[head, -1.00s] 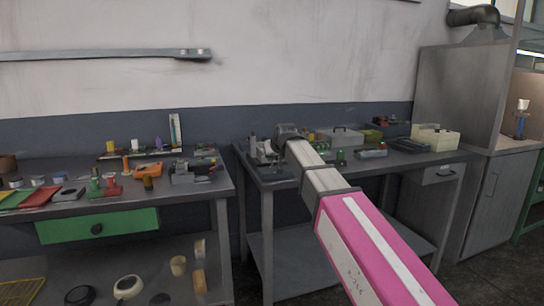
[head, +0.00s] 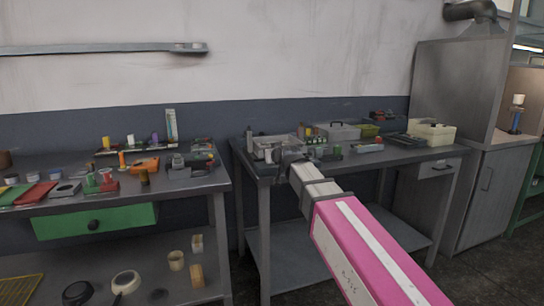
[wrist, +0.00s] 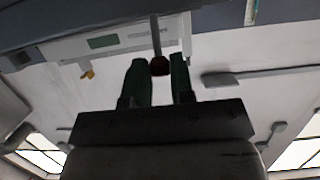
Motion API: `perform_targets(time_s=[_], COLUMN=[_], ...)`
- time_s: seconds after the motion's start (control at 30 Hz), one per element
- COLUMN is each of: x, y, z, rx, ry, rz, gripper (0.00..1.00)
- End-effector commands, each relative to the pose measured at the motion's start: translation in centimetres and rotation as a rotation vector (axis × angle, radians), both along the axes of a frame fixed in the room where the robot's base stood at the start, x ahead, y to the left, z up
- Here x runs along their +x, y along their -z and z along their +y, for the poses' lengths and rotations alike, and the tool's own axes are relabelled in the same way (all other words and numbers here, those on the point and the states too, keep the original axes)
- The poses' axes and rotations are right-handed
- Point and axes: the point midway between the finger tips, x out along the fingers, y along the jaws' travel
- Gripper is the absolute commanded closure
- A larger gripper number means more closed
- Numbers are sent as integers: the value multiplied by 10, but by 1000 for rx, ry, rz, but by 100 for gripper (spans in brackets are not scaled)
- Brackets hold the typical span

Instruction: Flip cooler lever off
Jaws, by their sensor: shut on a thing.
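In the wrist view the cooler (wrist: 130,42) is a pale box with a small green display, seen across the top. Its lever (wrist: 156,35) is a thin grey stem with a dark reddish-brown knob at the end. My gripper (wrist: 160,62) has its two dark green fingers on either side of the knob and is shut on the lever. In the head view my gripper end is low at the left front of the right-hand table, and my arm hides the fingers and lever there.
The right-hand table (head: 365,160) holds a grey case (head: 338,131), small bottles and a cream bin (head: 432,132) behind and right of my arm. The left table has a green drawer (head: 95,221) and many small items. A gap separates the tables.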

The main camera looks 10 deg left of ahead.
Motion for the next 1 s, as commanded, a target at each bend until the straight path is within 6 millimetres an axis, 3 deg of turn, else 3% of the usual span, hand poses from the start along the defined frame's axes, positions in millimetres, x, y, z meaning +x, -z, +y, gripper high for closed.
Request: perform_targets(time_s=[0.23,0.27,0.3,0.33,0.73,1.0], x=[-1,-1,-1,0,-4,-32], y=[0,0,0,0,-1,-9], z=[0,0,0,0,-2,-20], rx=[-1,-1,-1,-1,-1,-1], ry=[0,0,0,0,0,0], rz=[1,1,1,1,1,1], gripper=[100,71,58,52,52,52])
